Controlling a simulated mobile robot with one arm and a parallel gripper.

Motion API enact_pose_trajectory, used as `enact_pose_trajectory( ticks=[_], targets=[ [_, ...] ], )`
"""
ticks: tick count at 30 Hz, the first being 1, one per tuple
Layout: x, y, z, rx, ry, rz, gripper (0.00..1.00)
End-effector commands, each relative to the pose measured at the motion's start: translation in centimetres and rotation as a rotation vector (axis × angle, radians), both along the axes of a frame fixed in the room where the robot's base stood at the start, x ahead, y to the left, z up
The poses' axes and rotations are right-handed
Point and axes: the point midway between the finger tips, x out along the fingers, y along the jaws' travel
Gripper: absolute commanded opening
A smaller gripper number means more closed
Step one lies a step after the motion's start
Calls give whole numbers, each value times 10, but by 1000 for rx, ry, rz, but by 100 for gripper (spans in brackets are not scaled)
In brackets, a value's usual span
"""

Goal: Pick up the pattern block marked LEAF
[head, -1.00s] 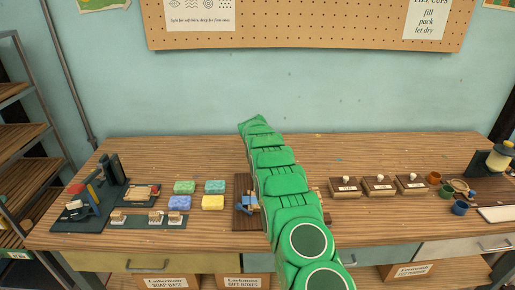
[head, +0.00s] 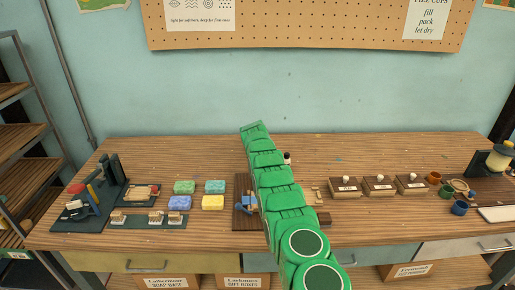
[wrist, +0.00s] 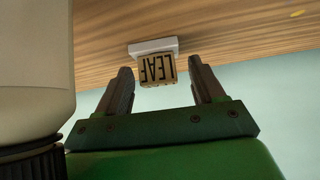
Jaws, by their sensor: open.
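The block marked LEAF (wrist: 157,70) is in the wrist view, a small tan block with dark letters that appear upside down. A pale grey-white piece (wrist: 153,47) lies between it and the wooden tabletop. My gripper (wrist: 158,82) is open, with one dark finger to each side of the block and visible gaps at both sides. The fingers look apart from the block. In the head view my green arm covers the middle of the bench, and I cannot make out the LEAF block or the fingers there.
Left of my arm on the bench (head: 365,145) are coloured soap bars (head: 213,202), a green mat (head: 140,224) with small blocks and a dark press (head: 112,170). A dark board (head: 243,222) is partly behind my arm. Right are several labelled wooden boxes (head: 345,187) and cups (head: 459,208).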

Motion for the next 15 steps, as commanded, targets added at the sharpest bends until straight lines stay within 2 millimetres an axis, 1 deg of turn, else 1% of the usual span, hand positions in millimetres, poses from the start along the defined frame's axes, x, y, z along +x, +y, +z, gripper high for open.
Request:
enact_pose_trajectory(
  ticks=[8,9,14,15],
  targets=[
    [0,0,0,0,0,0,68],
    [0,0,0,0,0,0,67],
    [0,0,0,0,0,0,42],
    [0,0,0,0,0,0,36]
  ],
)
